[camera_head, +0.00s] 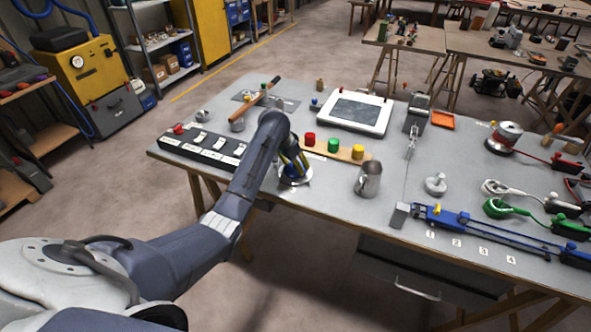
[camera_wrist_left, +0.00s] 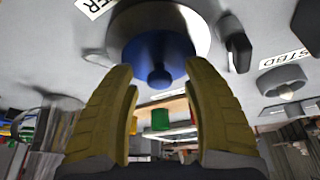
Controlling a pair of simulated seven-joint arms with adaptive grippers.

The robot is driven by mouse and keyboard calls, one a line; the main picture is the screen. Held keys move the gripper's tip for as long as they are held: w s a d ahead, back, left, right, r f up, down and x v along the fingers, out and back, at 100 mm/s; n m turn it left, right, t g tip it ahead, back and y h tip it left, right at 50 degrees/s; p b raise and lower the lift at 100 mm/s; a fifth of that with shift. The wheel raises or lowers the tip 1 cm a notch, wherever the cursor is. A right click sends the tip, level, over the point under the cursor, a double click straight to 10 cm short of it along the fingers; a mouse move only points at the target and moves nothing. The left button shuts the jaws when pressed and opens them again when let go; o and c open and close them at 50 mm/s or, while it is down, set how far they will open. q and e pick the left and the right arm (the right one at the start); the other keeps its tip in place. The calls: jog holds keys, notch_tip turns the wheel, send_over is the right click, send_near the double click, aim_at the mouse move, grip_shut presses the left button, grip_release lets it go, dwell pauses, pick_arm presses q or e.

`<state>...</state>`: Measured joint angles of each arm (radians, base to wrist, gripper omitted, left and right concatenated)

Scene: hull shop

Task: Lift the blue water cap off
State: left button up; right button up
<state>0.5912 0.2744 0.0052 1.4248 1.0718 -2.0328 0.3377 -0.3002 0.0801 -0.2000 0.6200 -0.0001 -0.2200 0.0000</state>
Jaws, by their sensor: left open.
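The blue water cap (camera_wrist_left: 158,52) shows in the left wrist view, with a small round knob on it. It sits in a wide silver round fitting (camera_wrist_left: 200,25), beside a label ending in "ER". In the head view my left gripper (camera_head: 292,168) points down over the silver fitting (camera_head: 296,181) near the table's front edge and largely hides the cap. My right gripper is not in view.
A wooden strip with red (camera_head: 310,139), green (camera_head: 333,145) and yellow (camera_head: 358,152) caps lies just behind the gripper. A metal mug (camera_head: 369,181) stands to the right. A black switch strip (camera_head: 203,145) lies to the left.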

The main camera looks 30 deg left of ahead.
pick_arm(q)
grip_shut()
jog(key=shift+r, duration=0.15)
dwell(0.4)
